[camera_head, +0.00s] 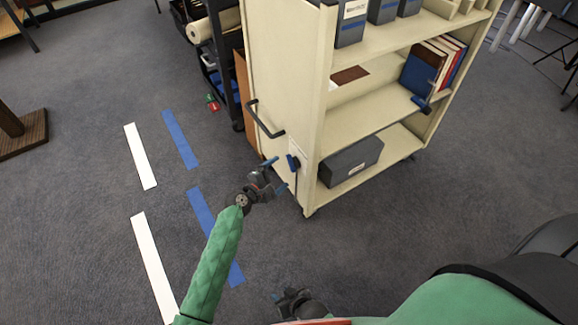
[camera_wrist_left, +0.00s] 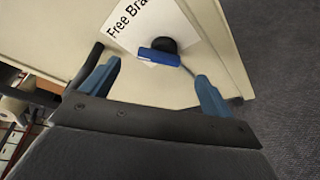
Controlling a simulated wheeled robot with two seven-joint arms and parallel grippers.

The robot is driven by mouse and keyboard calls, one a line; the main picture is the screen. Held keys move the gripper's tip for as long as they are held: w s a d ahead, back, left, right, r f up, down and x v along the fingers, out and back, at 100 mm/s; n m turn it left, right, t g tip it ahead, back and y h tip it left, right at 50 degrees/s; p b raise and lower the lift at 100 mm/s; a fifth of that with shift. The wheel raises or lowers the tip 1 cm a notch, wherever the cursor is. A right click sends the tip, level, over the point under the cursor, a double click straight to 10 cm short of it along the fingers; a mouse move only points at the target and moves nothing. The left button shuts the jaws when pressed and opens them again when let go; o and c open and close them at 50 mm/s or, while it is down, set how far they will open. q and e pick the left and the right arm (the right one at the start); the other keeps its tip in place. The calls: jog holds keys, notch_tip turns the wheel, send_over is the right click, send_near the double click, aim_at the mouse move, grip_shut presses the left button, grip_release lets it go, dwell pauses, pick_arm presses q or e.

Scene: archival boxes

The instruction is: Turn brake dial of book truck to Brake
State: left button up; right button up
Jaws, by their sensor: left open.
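The cream book truck (camera_head: 285,60) stands in the upper middle of the head view. Its brake dial (camera_head: 293,162) is a blue bar on a black knob, low on the end panel. In the left wrist view the dial (camera_wrist_left: 160,56) lies in front of a white label (camera_wrist_left: 140,22) reading "Free Bra...", the rest cut off. My left gripper (camera_head: 278,176) is open just beside the dial. In the wrist view its blue fingertips (camera_wrist_left: 158,75) are spread on either side, with the dial slightly beyond them. My right gripper (camera_head: 298,300) is low in the head view, its jaws unclear.
A black handle (camera_head: 263,120) sticks out of the truck's end panel above and left of the dial. Books (camera_head: 425,70) and a grey box (camera_head: 350,160) stand on its shelves. A dark cart (camera_head: 225,70) stands behind. White and blue floor strips lie left on open carpet.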

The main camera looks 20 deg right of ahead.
aim_at(292, 164)
pick_arm(q)
jog(key=x, duration=0.6)
jog(key=shift+w+d+b, duration=0.2)
jog(key=shift+d+b, duration=0.05)
jog(key=shift+b, duration=0.05)
jog(key=c, duration=1)
